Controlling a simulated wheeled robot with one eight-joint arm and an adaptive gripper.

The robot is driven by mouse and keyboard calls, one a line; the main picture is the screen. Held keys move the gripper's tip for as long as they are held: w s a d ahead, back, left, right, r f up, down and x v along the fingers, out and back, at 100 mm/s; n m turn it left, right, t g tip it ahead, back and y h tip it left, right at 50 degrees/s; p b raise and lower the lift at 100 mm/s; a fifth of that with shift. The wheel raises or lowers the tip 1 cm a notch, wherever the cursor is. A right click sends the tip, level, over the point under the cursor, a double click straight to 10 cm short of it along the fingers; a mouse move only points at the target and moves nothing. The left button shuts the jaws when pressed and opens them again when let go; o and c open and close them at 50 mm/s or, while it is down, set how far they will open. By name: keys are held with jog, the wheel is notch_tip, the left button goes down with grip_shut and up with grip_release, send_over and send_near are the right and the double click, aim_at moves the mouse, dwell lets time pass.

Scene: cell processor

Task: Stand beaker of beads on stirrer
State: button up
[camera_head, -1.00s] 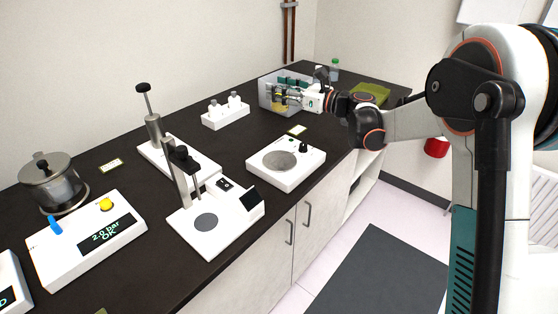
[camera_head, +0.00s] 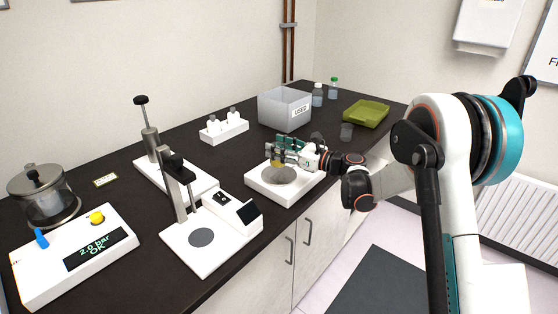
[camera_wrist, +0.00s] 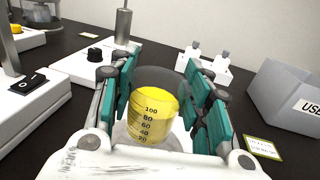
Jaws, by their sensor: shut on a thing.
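The beaker (camera_wrist: 152,118) has black graduation marks and yellow contents, with a clear grey upper part. My gripper (camera_wrist: 160,92) is shut on it, with teal finger pads on both sides, and it looks upright. In the head view my gripper (camera_head: 287,153) holds the beaker (camera_head: 277,161) over the stirrer (camera_head: 262,186), a white box with a round grey plate. I cannot tell whether the beaker's base touches the plate. My gripper hides part of the stirrer.
A grey bin marked USED (camera_head: 284,108) stands behind the stirrer, beside a white bottle rack (camera_head: 224,129). A white device with a column (camera_head: 212,238) stands to the left.

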notch_tip(320, 180, down, 4)
jog(key=shift+f+b, duration=0.1)
jog(key=shift+b, duration=0.5)
jog(key=shift+r, duration=0.2)
jog(key=shift+f, duration=0.1)
jog(key=o, duration=1.5)
